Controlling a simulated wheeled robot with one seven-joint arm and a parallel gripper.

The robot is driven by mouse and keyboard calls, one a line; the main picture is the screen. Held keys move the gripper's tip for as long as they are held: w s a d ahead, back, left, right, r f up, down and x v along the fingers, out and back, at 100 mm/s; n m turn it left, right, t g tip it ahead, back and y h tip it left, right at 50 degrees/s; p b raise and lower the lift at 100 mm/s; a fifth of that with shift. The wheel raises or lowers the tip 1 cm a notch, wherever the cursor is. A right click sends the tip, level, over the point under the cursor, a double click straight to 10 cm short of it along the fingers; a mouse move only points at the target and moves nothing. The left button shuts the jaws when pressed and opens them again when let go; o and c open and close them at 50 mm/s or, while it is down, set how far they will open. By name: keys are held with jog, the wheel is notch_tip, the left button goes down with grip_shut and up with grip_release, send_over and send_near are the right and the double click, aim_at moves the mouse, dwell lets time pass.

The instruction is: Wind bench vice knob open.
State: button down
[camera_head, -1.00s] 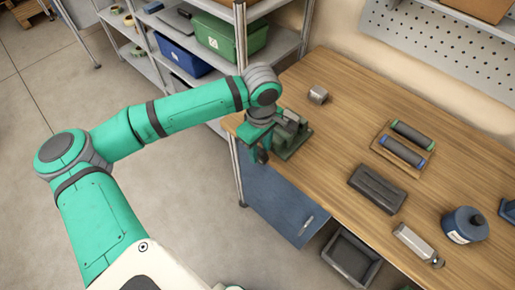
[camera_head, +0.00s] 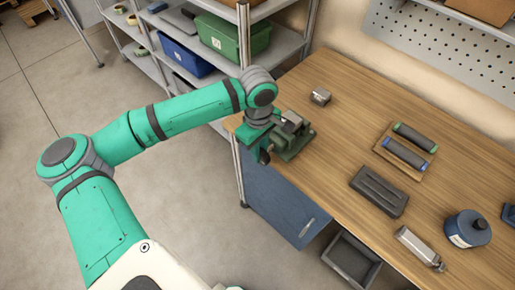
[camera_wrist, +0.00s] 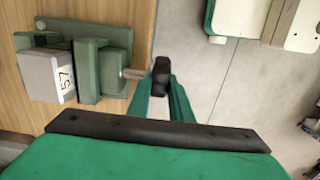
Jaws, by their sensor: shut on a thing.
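The green bench vice (camera_head: 297,140) stands at the left edge of the wooden workbench; it also shows in the wrist view (camera_wrist: 92,65). A pale grey block (camera_wrist: 45,75) with a dark number on its face sits at the vice's jaws; whether it is clamped cannot be told. A short metal spindle (camera_wrist: 134,73) runs from the vice toward my gripper (camera_wrist: 161,80), which also shows in the head view (camera_head: 262,154). My gripper is shut on the vice knob at the spindle's end, past the bench edge. The knob is mostly hidden by the dark fingertips.
On the bench (camera_head: 330,150) lie a small metal block (camera_head: 320,96), a tray with two rollers (camera_head: 405,150), a dark slotted block (camera_head: 379,191), a metal bar (camera_head: 419,247) and a blue bottle (camera_head: 467,229).

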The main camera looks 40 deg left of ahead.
jog(key=h, duration=0.4)
jog(key=shift+w+a+h, duration=0.15)
jog(key=shift+h, duration=0.25)
jog(key=h, duration=0.4)
jog(key=shift+w+a+f+g, duration=0.15)
jog(key=shift+a+f+g, duration=0.15)
jog(key=shift+a+f, duration=0.1)
jog(key=h, duration=0.5)
jog(key=shift+a+f, duration=0.15)
jog(key=shift+f, duration=0.25)
jog(key=shift+a+f+g+h, duration=0.1)
jog(key=shift+f+g+h, duration=0.15)
jog(key=shift+h, duration=0.65)
jog(key=shift+f+g+h, duration=0.1)
jog(key=shift+g+h, duration=0.15)
jog(key=shift+h, duration=0.65)
jog(key=shift+a, duration=0.15)
jog(key=c, duration=1.7)
grip_release()
jog(key=shift+o, duration=0.6)
jog(key=shift+d, duration=0.2)
